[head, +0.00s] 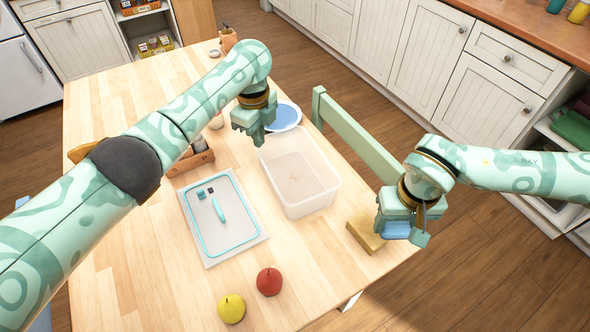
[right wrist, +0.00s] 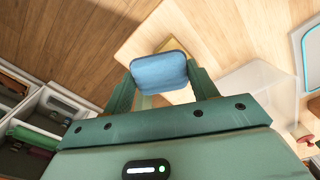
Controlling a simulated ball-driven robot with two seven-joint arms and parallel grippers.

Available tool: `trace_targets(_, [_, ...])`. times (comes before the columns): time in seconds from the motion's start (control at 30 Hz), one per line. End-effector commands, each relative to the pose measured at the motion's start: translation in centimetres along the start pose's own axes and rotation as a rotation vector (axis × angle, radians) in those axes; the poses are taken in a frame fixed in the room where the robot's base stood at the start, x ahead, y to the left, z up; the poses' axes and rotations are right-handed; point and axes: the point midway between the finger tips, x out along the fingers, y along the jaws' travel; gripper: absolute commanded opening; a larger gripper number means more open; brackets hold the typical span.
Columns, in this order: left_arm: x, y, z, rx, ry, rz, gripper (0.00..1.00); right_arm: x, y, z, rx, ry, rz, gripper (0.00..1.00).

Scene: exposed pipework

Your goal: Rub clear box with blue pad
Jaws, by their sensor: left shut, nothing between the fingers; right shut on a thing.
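The clear box (head: 318,205) stands upright on the wooden table, right of its middle; it also shows at the right of the right wrist view (right wrist: 255,90). Its inside looks empty. My right gripper (head: 408,232) is shut on the blue pad (head: 396,230), to the right of the box and apart from it. In the right wrist view the blue pad (right wrist: 160,71) sits between the two fingers. My left gripper (head: 252,138) is shut and empty, above the table by the far left corner of the box.
A tan block (head: 364,236) lies at the table's right edge beneath the pad. A teal-rimmed tray (head: 245,247) with small items lies left of the box. A red fruit (head: 269,281) and a yellow fruit (head: 232,309) are in front.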

Motion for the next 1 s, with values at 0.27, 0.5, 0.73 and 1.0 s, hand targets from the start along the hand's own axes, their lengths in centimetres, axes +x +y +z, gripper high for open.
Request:
trace_targets(0.27, [2.6,-0.1,-0.3,0.007,0.003,0.002,0.0,2.6,0.0,0.1,0.0,-0.016,0.0,0.4])
trace_targets(0.5, [5.0,-0.1,-0.2,0.006,0.002,0.001,0.0,5.1,0.0,0.1,0.0,-0.031,0.0,0.4])
trace_targets(0.73, [4.9,-0.1,-0.2,0.005,0.001,-0.001,0.0,5.0,0.0,0.1,0.0,-0.03,0.0,0.4])
trace_targets(1.0, [4.9,-0.1,-0.2,0.005,0.001,-0.001,0.0,5.0,0.0,0.1,0.0,-0.03,0.0,0.4])
